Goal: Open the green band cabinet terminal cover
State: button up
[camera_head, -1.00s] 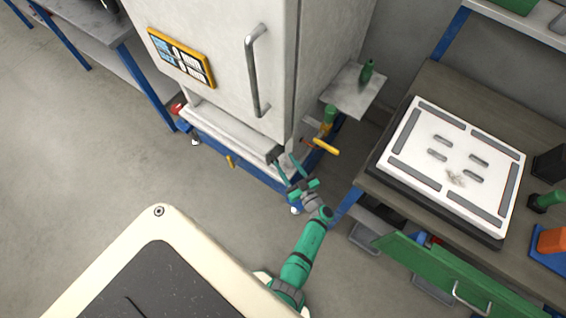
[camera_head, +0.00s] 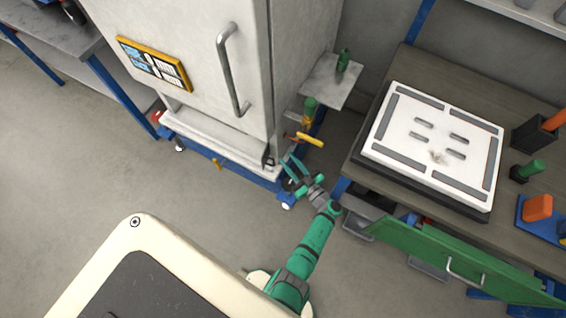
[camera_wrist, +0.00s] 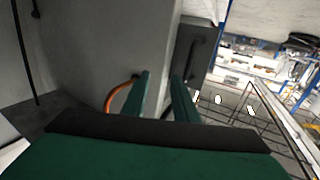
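A light grey cabinet (camera_head: 180,50) stands at upper left in the head view, its tall door shut, with a vertical bar handle (camera_head: 230,70). I cannot make out a green band on it. My gripper (camera_head: 287,166) is low beside the cabinet's front right corner, with its green fingers apart and nothing between them. In the wrist view my gripper (camera_wrist: 162,82) points at grey surfaces. A dark grey box or cover (camera_wrist: 205,45) with a dark handle (camera_wrist: 194,58) is just beyond the right finger. I cannot tell whether this is the terminal cover, or whether it is touched.
A yellow-handled part (camera_head: 309,139) juts out above my gripper. The workbench (camera_head: 415,70) carries a white slotted panel (camera_head: 435,135). A green door (camera_head: 430,250) hangs open below. An orange cable (camera_wrist: 117,94) curves beside the left finger.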

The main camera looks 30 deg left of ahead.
jog(key=d, duration=0.4)
jog(key=shift+w+f, duration=0.25)
jog(key=shift+w, duration=0.05)
dwell(0.7)
